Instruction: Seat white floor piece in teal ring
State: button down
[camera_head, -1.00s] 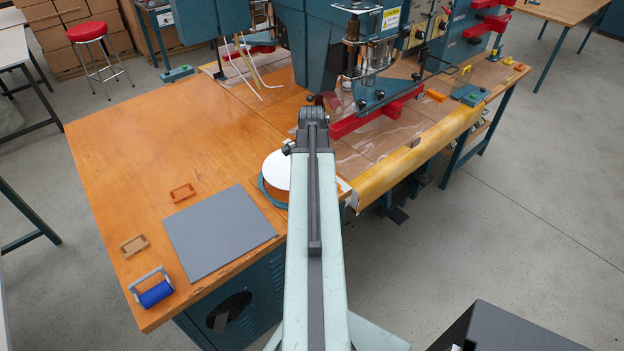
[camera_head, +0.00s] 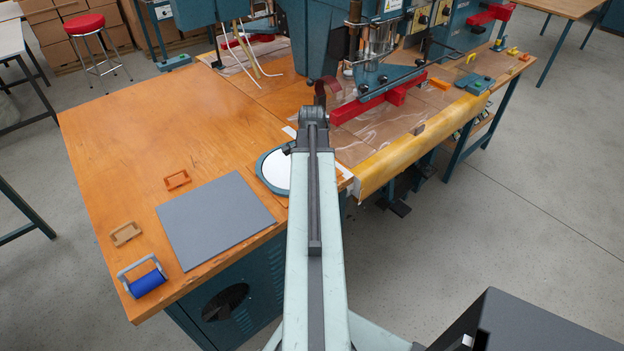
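The white floor piece (camera_head: 273,172) is a flat white disc on the wooden table, left of my arm. The teal ring (camera_head: 262,181) shows as a rim around its left side, and the disc appears to lie inside it, about level with the rim. Their right part is hidden behind my arm, so I cannot tell whether the disc is fully down all round. My arm reaches forward over the table's right part. My gripper is hidden behind the arm's far end, so its fingers do not show.
A grey mat (camera_head: 215,219) lies left of the ring. An orange bracket (camera_head: 177,179), a tan bracket (camera_head: 126,233) and a blue roller (camera_head: 149,283) lie farther left. The teal welding machine (camera_head: 315,45) stands behind, with a red bar (camera_head: 385,100). The table's left back is clear.

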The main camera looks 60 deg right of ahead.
jog(key=shift+f+b, duration=0.35)
jog(key=c, duration=1.5)
grip_release()
jog(key=shift+r, duration=0.15)
jog(key=r+p, duration=0.1)
jog(key=p, duration=0.1)
jog(key=s+r+p, duration=0.1)
jog(key=r, duration=0.1)
jog(key=shift+a+r+p, duration=0.15)
jog(key=shift+r+p, duration=0.05)
jog(key=shift+p, duration=0.15)
